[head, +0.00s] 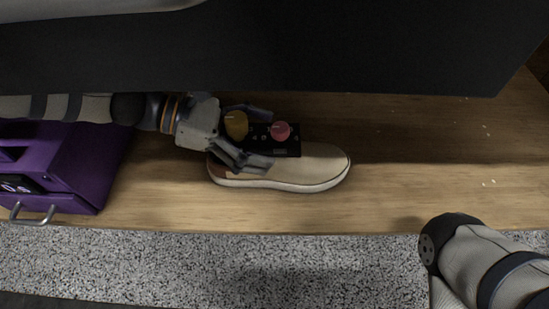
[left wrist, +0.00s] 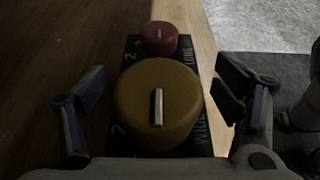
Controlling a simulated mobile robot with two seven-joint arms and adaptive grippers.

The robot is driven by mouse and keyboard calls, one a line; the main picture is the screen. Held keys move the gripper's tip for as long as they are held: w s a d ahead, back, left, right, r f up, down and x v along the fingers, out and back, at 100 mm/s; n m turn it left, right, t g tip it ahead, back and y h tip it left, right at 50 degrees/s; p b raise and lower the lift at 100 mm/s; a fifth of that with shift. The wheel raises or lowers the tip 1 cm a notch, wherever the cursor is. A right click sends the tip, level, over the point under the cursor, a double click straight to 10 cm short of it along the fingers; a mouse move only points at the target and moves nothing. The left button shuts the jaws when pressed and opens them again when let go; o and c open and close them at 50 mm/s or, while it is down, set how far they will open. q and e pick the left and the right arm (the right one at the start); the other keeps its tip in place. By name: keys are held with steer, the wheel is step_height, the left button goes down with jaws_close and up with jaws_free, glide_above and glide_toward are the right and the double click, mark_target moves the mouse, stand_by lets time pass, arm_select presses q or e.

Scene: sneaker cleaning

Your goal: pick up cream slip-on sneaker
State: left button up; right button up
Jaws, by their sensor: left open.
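The cream slip-on sneaker (head: 318,167) lies on the wooden surface in the head view, toe to the right, with a brown heel and a pale sole. My left gripper (head: 268,138) is open. Its near finger overlaps the sneaker's heel end in this view; I cannot tell if they touch. Its far finger is behind the sneaker. In the left wrist view, the open fingers (left wrist: 165,95) have a yellow knob and a red knob between them in the picture. I cannot make out the sneaker there. My right gripper is out of view.
A black panel (head: 292,150) with a yellow knob (head: 236,125) and a red knob (head: 280,131) is right behind the sneaker. A purple case (head: 85,170) stands at the left. A dark overhang (head: 300,50) covers the back. The wood (head: 420,170) right of the sneaker is clear.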

arm_select(q)
steer(key=shift+d, duration=0.25)
steer(key=shift+f, duration=0.1)
steer(key=c, duration=1.8)
jaws_close()
